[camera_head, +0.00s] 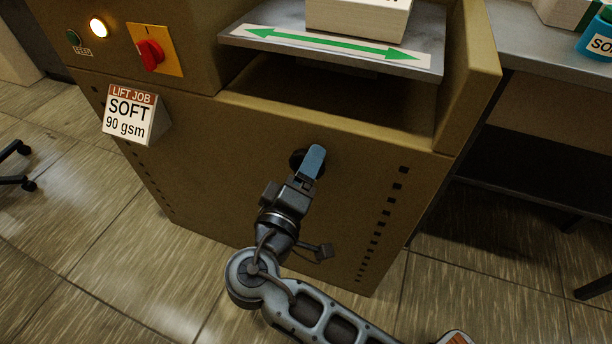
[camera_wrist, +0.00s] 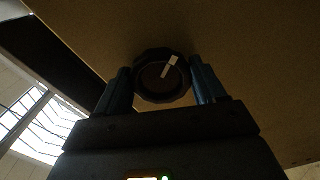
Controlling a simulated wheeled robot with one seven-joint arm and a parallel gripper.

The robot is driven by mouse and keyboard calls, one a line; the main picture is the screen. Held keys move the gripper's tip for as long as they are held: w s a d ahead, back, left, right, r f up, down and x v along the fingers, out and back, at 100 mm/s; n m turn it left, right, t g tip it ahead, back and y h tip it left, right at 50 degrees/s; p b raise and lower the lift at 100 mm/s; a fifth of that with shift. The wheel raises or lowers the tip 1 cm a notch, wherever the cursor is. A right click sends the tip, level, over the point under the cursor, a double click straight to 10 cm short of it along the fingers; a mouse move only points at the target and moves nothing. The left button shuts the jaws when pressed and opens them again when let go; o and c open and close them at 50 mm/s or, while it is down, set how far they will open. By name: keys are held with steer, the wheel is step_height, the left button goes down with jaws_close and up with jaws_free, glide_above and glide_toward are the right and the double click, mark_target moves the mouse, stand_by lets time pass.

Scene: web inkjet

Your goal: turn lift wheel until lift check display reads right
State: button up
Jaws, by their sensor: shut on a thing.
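The lift wheel (camera_wrist: 160,76) is a dark round knob with a white pointer mark tilted to the upper right in the wrist view. My gripper (camera_wrist: 163,84) is shut on it, with a blue finger on each side. In the head view my gripper (camera_head: 308,165) is at the front panel of the tan machine, and it mostly covers the wheel (camera_head: 297,158). A card (camera_head: 130,112) on the machine's front reads "LIFT JOB SOFT 90 gsm". I see no lift check display with a reading in either view.
A red switch (camera_head: 151,54) on a yellow plate and a lit lamp (camera_head: 98,27) are at the upper left. A shelf (camera_head: 285,22) with a green double arrow carries a white block (camera_head: 358,16). A side table (camera_head: 540,50) stands at right. The floor in front is clear.

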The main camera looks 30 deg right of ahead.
steer(key=shift+d+f+m+b, duration=0.15)
steer(key=shift+m+b, duration=0.45)
steer(key=shift+m, duration=0.3)
steer(key=o, duration=1)
steer(key=shift+o, duration=0.2)
steer(key=p+v, duration=0.1)
steer(key=v, duration=0.7)
steer(key=shift+w, duration=0.1)
